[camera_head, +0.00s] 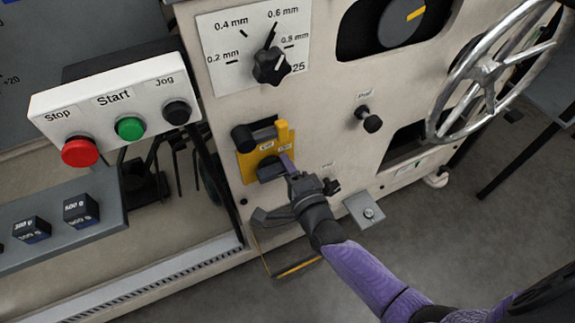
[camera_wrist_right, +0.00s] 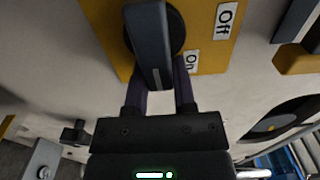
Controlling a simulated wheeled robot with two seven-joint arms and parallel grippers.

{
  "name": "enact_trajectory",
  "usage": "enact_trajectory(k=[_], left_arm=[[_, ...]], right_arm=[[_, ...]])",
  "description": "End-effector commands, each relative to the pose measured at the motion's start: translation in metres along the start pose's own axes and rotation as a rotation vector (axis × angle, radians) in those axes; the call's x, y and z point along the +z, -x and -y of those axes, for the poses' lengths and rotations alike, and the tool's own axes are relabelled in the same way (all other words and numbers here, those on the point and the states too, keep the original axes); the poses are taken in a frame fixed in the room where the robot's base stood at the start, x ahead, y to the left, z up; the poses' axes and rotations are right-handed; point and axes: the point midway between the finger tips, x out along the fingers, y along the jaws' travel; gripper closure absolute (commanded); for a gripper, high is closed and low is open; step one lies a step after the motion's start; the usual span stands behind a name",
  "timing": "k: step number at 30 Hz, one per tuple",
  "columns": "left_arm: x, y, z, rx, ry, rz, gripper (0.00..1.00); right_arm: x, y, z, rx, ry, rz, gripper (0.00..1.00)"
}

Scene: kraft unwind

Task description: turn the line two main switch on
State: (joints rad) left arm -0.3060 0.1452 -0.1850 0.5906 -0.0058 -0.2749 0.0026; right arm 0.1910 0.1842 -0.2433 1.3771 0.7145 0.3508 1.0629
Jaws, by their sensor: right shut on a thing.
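The main switch is a dark rotary handle (camera_wrist_right: 150,40) on a yellow plate (camera_wrist_right: 205,62) with "Off" and "On" labels. In the head view the plate (camera_head: 246,168) sits low on the machine front, and the dark handle (camera_head: 268,170) is partly covered by my gripper. My right gripper (camera_head: 287,166) is at the handle. In the wrist view my right gripper (camera_wrist_right: 158,72) has a purple finger on each side of the handle and is shut on it. A pale mark shows near the handle's lower end; which label it points to is unclear. My left gripper is out of view.
A control box (camera_head: 103,92) with Stop, Start and Jog buttons is on the left. A thickness dial (camera_head: 271,66) is above. A black knob (camera_head: 370,120) and a handwheel (camera_head: 488,85) are to the right. A grey bracket (camera_head: 362,211) is near my right wrist.

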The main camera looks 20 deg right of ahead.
Motion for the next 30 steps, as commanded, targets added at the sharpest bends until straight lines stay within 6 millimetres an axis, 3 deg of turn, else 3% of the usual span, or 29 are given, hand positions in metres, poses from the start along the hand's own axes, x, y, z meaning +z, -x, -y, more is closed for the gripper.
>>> enact_trajectory(k=[9, 10, 15, 25, 30], left_arm=[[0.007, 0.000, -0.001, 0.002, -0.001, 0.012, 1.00], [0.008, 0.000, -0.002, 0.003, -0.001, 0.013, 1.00], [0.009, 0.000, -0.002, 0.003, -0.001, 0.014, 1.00], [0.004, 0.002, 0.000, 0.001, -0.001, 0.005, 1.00], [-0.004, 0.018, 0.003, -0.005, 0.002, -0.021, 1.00]], right_arm=[[0.006, 0.002, -0.005, 0.016, -0.010, 0.014, 1.00], [0.006, 0.002, -0.005, 0.016, -0.011, 0.014, 0.65], [0.006, 0.002, -0.004, 0.013, -0.009, 0.013, 0.32], [0.003, 0.004, -0.001, 0.006, -0.006, 0.008, 0.32], [0.004, 0.040, 0.004, 0.007, -0.004, 0.010, 0.32]])
